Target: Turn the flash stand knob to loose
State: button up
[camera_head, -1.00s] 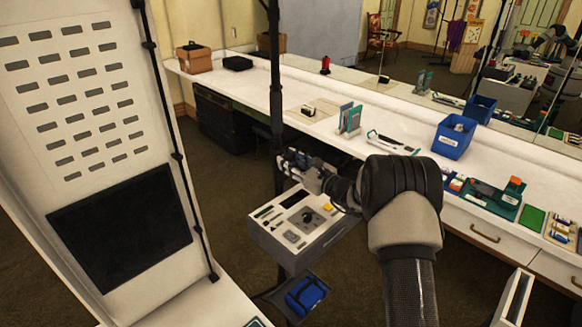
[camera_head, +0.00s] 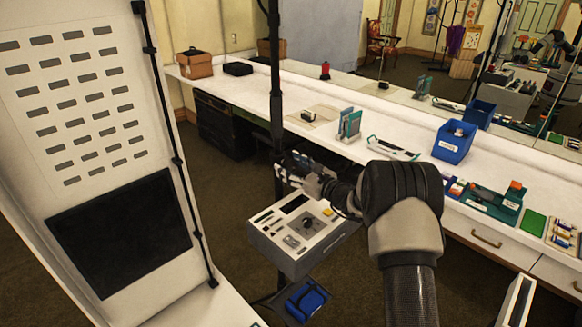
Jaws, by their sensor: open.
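A black upright pole (camera_head: 275,90) of the stand rises left of centre. A pale grey box (camera_head: 300,240) sits beside it, with a black round knob (camera_head: 308,224), a yellow button (camera_head: 328,212) and dark slots on its top. Whether this knob is the flash stand knob, and where its pointer stands, I cannot tell. My gripper (camera_head: 286,170) is open beside the pole, above the box's back edge. It hides part of the pole. Contact with the pole is unclear at this size.
A white panel with slots (camera_head: 80,110) stands close on the left. A blue case (camera_head: 305,298) hangs below the box. The long white counter (camera_head: 390,115) behind holds a blue bin (camera_head: 453,143) and a green tray (camera_head: 490,197). Dark floor lies between panel and box.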

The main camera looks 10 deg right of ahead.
jog(key=v, duration=1.2)
jog(key=s+a+r+n+g+y, duration=0.3)
jog(key=s+a+r+n+g, duration=0.45)
jog(key=a, duration=0.45)
jog(key=s+a+r+n+g+h, duration=0.1)
jog(key=s+a+n+g, duration=0.2)
jog(key=s, duration=0.4)
jog(key=s+a+r+n+g+h, duration=0.1)
jog(key=s+a+n, duration=0.25)
jog(key=s, duration=0.35)
jog(key=s+d+f+n+g+h, duration=0.1)
jog(key=s+d+n+h, duration=0.2)
jog(key=s+n+h, duration=0.75)
jog(key=s+d+n+t, duration=0.2)
jog(key=s+d, duration=0.6)
jog(key=s, duration=0.2)
jog(key=shift+s+d, duration=0.25)
jog(key=shift+d, duration=0.05)
